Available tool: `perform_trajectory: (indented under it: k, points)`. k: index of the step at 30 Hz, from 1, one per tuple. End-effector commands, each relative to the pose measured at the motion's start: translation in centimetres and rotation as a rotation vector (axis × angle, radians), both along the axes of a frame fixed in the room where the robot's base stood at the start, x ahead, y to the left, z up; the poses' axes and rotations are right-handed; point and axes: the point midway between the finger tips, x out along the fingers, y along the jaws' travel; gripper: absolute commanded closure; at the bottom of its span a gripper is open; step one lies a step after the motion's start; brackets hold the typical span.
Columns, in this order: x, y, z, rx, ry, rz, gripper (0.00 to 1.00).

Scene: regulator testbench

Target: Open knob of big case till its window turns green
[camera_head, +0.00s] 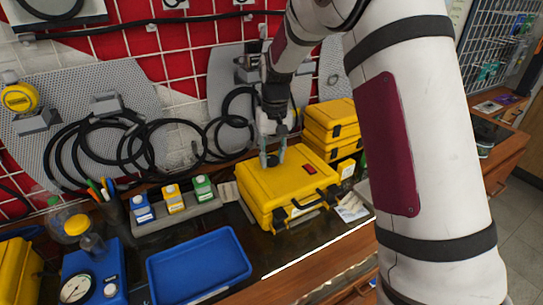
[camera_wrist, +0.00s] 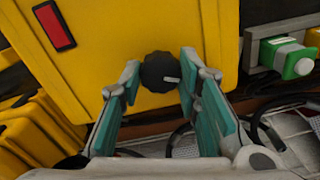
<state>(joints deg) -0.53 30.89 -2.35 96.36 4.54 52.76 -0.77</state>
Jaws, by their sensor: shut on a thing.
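The big yellow case (camera_head: 285,185) lies closed on the bench. The wrist view also shows its yellow lid (camera_wrist: 120,45). A small rectangular window on the lid is red in the head view (camera_head: 309,169) and in the wrist view (camera_wrist: 54,26). The black round knob (camera_wrist: 159,72), with a pale mark on its face, is between the fingertips of my gripper (camera_wrist: 161,76). In the head view my gripper (camera_head: 272,159) points down at the lid's far left part and hides the knob. My gripper is shut on the knob.
Smaller yellow cases (camera_head: 332,120) are stacked behind the big case. A blue tray (camera_head: 198,265) sits at the front left. Black cables (camera_head: 130,145) hang on the wall behind.

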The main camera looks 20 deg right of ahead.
Motion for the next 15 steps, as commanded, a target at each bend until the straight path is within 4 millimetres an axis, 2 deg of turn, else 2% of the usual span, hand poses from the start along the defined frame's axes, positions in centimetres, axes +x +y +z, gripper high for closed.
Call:
perform_trajectory:
  k: [6, 15]
  points:
    - [0.08, -0.03, -0.04, 0.001, -0.001, 0.182, 0.97]
    - [0.08, -0.01, -0.01, 0.001, -0.001, 0.355, 0.97]
